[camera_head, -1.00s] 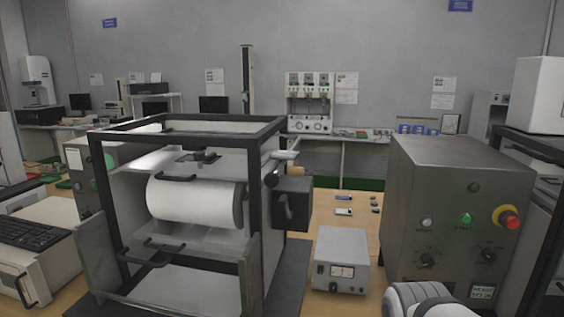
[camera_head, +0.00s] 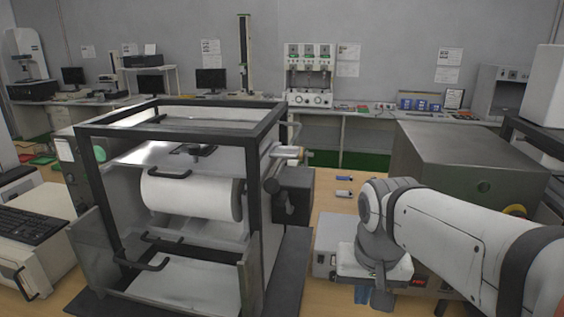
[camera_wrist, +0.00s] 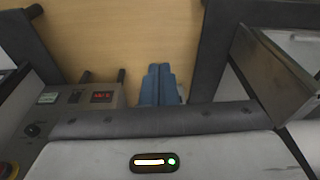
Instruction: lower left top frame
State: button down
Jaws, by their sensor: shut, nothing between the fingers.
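A machine with a black open top frame (camera_head: 165,131) stands at centre left in the head view, over a white roller (camera_head: 188,198). Black handles sit on its upper panel (camera_head: 170,174) and lower front panel (camera_head: 155,266). The top frame looks level. My gripper (camera_head: 366,295) is low to the right of the machine, apart from it, and partly hidden by my wrist. Its blue fingers show side by side, shut and empty, in the wrist view (camera_wrist: 157,84), pointing over the wooden tabletop. A metal panel (camera_wrist: 272,65) and dark base edge lie to their right.
A small grey power unit (camera_head: 326,247) stands close by my wrist; its red display (camera_wrist: 102,97) shows in the wrist view. A large grey control box (camera_head: 470,155) stands behind my arm. A keyboard (camera_head: 30,222) is at far left. Bare tabletop (camera_wrist: 110,35) lies ahead of the fingers.

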jog(key=w+a+r+m+p, duration=0.1)
jog(key=w+a+r+p, duration=0.3)
jog(key=r, duration=0.5)
jog(key=w+a+r+p, duration=0.2)
jog(key=a+r+p, duration=0.25)
jog(key=r, duration=0.35)
jog(key=m+p, duration=0.1)
jog(key=p, duration=0.2)
send_near(270, 180)
jog(key=shift+w+a+f+g+h, duration=0.25)
jog(key=shift+w+f+g+h, duration=0.05)
jog(key=shift+w+g, duration=0.1)
jog(key=shift+f, duration=0.15)
jog(key=f+b, duration=0.1)
jog(key=f, duration=0.1)
jog(key=f+b, duration=0.4)
jog(key=shift+w+d+f, duration=0.15)
jog(key=shift+w+f, duration=0.15)
jog(key=shift+f, duration=0.1)
